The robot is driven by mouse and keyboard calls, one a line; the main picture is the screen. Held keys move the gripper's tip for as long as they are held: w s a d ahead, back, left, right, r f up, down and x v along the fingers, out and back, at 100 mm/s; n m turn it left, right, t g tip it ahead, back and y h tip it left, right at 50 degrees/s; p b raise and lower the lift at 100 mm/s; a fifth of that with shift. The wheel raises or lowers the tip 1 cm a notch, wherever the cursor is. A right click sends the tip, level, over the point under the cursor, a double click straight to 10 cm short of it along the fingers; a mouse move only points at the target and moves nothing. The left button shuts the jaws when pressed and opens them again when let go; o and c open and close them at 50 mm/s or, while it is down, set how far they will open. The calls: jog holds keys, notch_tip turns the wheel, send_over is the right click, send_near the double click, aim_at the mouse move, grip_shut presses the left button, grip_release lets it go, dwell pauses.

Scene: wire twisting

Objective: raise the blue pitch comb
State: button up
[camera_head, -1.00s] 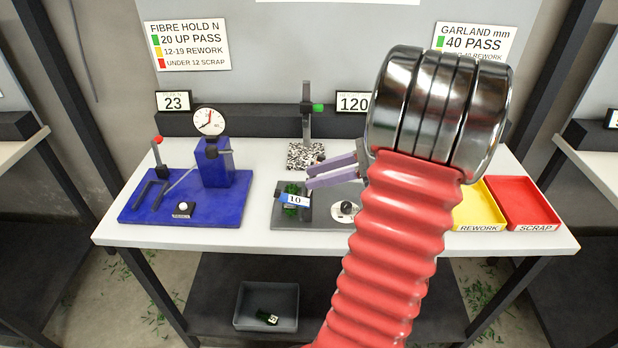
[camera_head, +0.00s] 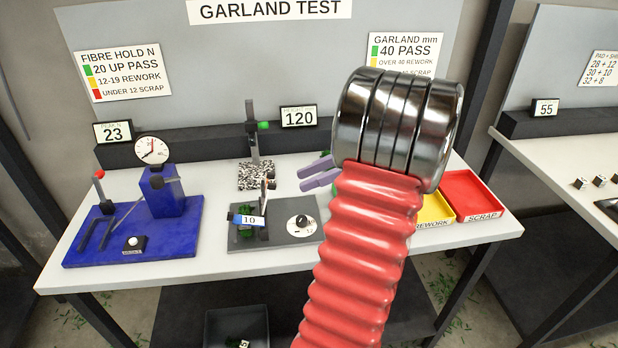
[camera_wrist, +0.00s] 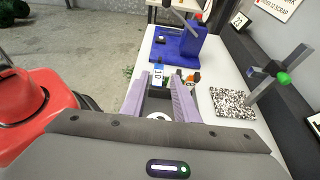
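The blue pitch comb (camera_head: 234,217) carries a white label reading 10 and sits at the left part of a grey fixture (camera_head: 275,236) on the bench. Green fibre shows beside it. My gripper (camera_head: 318,172) is to the right of the comb and farther back in the head view, with its two purple fingers apart and nothing between them. In the wrist view the comb (camera_wrist: 159,77) lies beyond the fingertips, in the gap between the open fingers (camera_wrist: 160,90). My red arm and its metal joint hide part of the bench.
A blue gauge stand (camera_head: 170,195) is on the left. A speckled block with a post (camera_head: 257,177) stands behind the fixture. A round white dial (camera_head: 302,224) is on the fixture's right. Yellow (camera_head: 434,211) and red (camera_head: 472,196) trays are on the right; a dark bin (camera_head: 237,328) is below.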

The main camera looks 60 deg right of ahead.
jog(key=shift+w+a, duration=0.25)
jog(key=shift+c, duration=1.4)
jog(key=w+a+n+g, duration=0.1)
jog(key=a, duration=0.1)
jog(key=w+a+n+g, duration=0.1)
jog(key=w+a, duration=0.1)
jog(key=a, duration=0.1)
jog(key=w+a+n+g, duration=0.1)
jog(key=w+a+n, duration=0.1)
jog(key=a, duration=0.1)
jog(key=shift+w+a+g, duration=0.1)
jog(key=shift+w+g, duration=0.1)
jog(key=shift+g, duration=0.1)
grip_shut()
jog(key=a+n+g+h, duration=0.1)
jog(key=a+n+h, duration=0.7)
jog(key=a+n, duration=1.6)
jog(key=a, duration=0.7)
jog(key=shift+f+n+g, duration=0.3)
jog(key=shift+f, duration=0.05)
